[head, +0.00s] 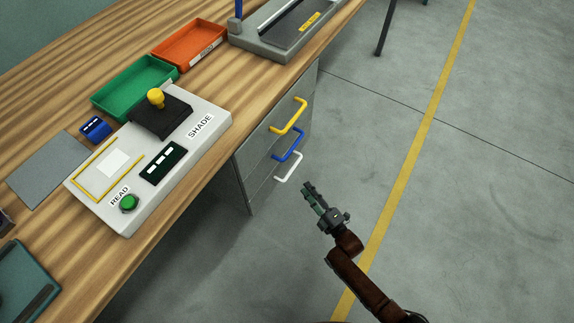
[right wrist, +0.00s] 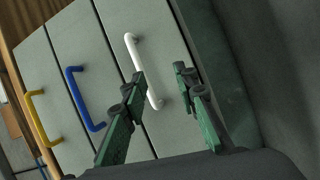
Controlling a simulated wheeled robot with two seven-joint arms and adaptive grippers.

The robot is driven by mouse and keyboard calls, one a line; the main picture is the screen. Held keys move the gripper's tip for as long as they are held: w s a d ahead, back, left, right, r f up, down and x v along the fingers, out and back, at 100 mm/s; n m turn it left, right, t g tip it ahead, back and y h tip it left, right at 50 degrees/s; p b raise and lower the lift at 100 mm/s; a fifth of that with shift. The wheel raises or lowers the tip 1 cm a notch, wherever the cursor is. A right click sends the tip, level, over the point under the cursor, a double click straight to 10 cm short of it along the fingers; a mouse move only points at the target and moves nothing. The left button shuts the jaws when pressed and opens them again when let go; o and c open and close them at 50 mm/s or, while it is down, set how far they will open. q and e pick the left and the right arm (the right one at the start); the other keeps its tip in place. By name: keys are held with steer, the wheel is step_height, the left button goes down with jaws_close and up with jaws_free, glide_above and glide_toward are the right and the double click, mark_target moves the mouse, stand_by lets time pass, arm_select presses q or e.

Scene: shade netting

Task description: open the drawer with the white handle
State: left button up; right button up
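The white handle (head: 288,168) is on the lowest of three grey drawers under the workbench. In the right wrist view, the white handle (right wrist: 134,56) is a bar standing off the drawer front (right wrist: 160,28). The drawer looks shut. My right gripper (head: 307,187) is just right of and a little below the white handle in the head view. In the right wrist view, its two green fingers (right wrist: 158,80) are apart, and the left finger overlaps part of the handle. I cannot tell whether they touch. My left gripper is not in view.
A blue handle (head: 288,146) and a yellow handle (head: 289,120) are on the drawers above. The wooden bench (head: 180,206) carries a shade reader box, a green tray (head: 134,88) and an orange tray (head: 190,45). The floor right of the drawers is clear.

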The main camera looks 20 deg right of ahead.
mark_target(293, 167)
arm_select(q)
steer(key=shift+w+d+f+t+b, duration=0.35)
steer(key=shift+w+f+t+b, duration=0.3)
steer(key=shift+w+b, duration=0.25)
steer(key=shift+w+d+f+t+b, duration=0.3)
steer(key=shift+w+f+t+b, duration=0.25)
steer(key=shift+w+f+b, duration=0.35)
arm_select(e)
steer(key=shift+n+t+y, duration=0.4)
steer(key=shift+n+t, duration=0.3)
steer(key=shift+n, duration=0.1)
steer(key=shift+s+r+x, duration=0.1)
steer(key=shift+r+x, duration=0.3)
steer(key=shift+x, duration=1.4)
steer(key=shift+s+r+x, duration=0.1)
steer(key=shift+r+x, duration=0.3)
steer(key=shift+x, duration=1.35)
steer(key=shift+s+r+x, duration=0.1)
steer(key=shift+r+x, duration=0.35)
steer(key=shift+x, duration=1.35)
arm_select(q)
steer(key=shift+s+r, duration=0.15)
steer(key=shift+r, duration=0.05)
arm_select(e)
steer(key=shift+a, duration=0.1)
steer(key=shift+c, duration=0.3)
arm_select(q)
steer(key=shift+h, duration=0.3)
arm_select(e)
jaws_close()
